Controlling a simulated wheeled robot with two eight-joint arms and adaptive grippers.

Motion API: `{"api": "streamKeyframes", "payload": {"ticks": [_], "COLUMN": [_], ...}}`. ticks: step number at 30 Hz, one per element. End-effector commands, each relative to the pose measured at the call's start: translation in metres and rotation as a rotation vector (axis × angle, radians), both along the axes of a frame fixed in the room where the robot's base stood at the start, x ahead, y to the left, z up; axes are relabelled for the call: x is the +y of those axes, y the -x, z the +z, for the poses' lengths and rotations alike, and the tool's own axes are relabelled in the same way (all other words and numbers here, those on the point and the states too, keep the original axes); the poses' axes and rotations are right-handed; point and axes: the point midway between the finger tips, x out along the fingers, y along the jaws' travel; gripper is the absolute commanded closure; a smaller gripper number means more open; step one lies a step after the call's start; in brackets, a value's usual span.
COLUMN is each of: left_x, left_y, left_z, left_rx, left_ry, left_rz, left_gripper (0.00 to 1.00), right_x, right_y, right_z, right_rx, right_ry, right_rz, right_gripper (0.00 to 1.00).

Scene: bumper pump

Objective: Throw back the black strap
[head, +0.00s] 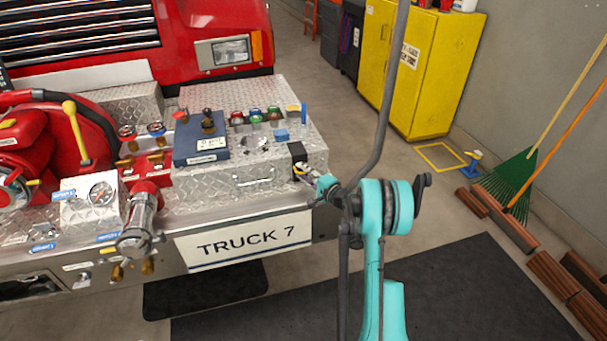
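The short black strap (297,152) lies over the front right edge of the diamond-plate box (215,187) on the truck's bumper. Its upper part is on the lid and its lower part hangs at the front face. My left gripper is out of view.
A blue case (201,147) and several coloured caps stand on the box lid. A red pump (62,140) and a chrome valve (137,232) are to the left. A yellow cabinet (432,75) stands behind. Open floor lies right of the bumper.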

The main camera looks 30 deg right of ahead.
Motion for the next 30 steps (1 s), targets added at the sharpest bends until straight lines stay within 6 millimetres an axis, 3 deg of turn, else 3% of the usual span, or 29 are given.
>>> {"api": "streamKeyframes", "payload": {"ticks": [2,6,20,30], "left_x": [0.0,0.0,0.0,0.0], "left_y": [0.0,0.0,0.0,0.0], "left_z": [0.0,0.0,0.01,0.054], "left_rx": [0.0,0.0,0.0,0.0], "left_ry": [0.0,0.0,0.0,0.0], "left_rz": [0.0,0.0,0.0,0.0], "left_gripper": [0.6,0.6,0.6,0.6], "right_x": [0.0,0.0,0.001,0.002], "right_y": [0.0,0.0,0.003,0.014], "right_z": [0.0,0.0,0.008,0.046], "right_rx": [0.0,0.0,0.04,0.256], "right_ry": [0.0,0.0,-0.007,-0.057], "right_rz": [0.0,0.0,0.002,0.002], "right_gripper": [0.7,1.0,1.0,1.0]}}
